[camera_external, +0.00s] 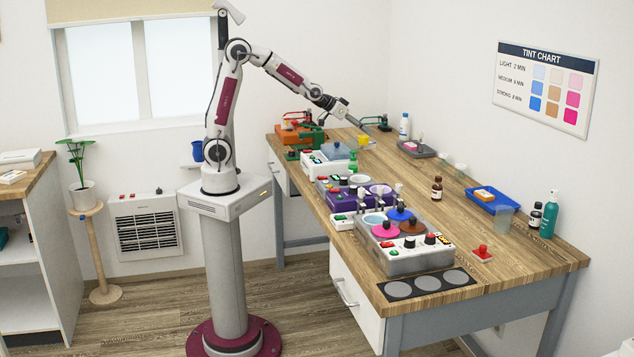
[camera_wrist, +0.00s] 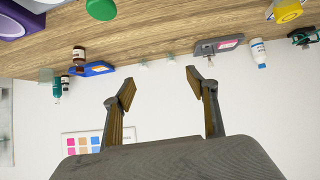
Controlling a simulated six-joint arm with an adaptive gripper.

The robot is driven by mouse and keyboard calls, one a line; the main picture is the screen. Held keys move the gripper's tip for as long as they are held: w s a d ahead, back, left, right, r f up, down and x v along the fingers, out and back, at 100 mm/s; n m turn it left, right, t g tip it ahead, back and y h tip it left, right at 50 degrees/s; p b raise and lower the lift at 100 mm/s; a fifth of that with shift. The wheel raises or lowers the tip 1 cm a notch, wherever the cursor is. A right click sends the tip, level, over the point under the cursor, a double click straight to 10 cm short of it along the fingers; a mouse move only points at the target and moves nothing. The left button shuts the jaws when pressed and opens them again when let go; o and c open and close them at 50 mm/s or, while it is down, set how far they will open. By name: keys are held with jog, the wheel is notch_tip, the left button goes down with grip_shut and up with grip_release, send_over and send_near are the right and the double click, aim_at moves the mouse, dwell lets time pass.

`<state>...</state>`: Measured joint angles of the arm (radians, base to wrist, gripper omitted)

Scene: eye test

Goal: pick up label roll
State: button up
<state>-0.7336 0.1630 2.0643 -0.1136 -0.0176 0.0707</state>
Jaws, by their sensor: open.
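I cannot single out the label roll for certain in either view. A small yellow thing (camera_external: 363,141) stands on the far part of the bench, just below my gripper. A yellow round thing also shows at the top right edge of the wrist view (camera_wrist: 311,7), partly cut off; its kind is unclear. My gripper (camera_external: 357,121) is held above the far end of the bench, apart from the things on it. In the wrist view my gripper (camera_wrist: 160,77) has its two fingers wide apart, with nothing between them.
A grey tray with a pink piece (camera_external: 427,154) and a white bottle (camera_external: 404,126) stand near the wall. A blue tray (camera_external: 507,208), brown bottle (camera_external: 437,188) and teal bottle (camera_external: 549,214) stand farther right. Coloured machines (camera_external: 420,264) line the front edge.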

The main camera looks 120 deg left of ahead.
jog(key=s+a+f+n+g+y, duration=0.1)
jog(key=s+a+f+n+y, duration=0.15)
jog(key=a, duration=0.65)
jog(key=s+a+f+n+y, duration=0.1)
jog(key=s+a+f, duration=0.25)
jog(key=a, duration=0.55)
jog(key=n+g+y, duration=0.2)
jog(key=g+y, duration=0.1)
send_near(363, 136)
jog(key=a, duration=0.3)
jog(key=shift+w+r+h, duration=0.2)
jog(key=shift+w+h, duration=0.05)
jog(key=shift+w, duration=0.05)
jog(key=shift+a+f, duration=0.1)
jog(key=shift+x, duration=1.15)
jog(key=shift+w, duration=0.15)
jog(key=shift+w+a+f, duration=0.15)
jog(key=shift+a+f, duration=0.35)
jog(key=shift+w+a+f, duration=0.2)
jog(key=shift+a+f, duration=0.25)
jog(key=shift+f, duration=0.05)
jog(key=shift+x, duration=1.2)
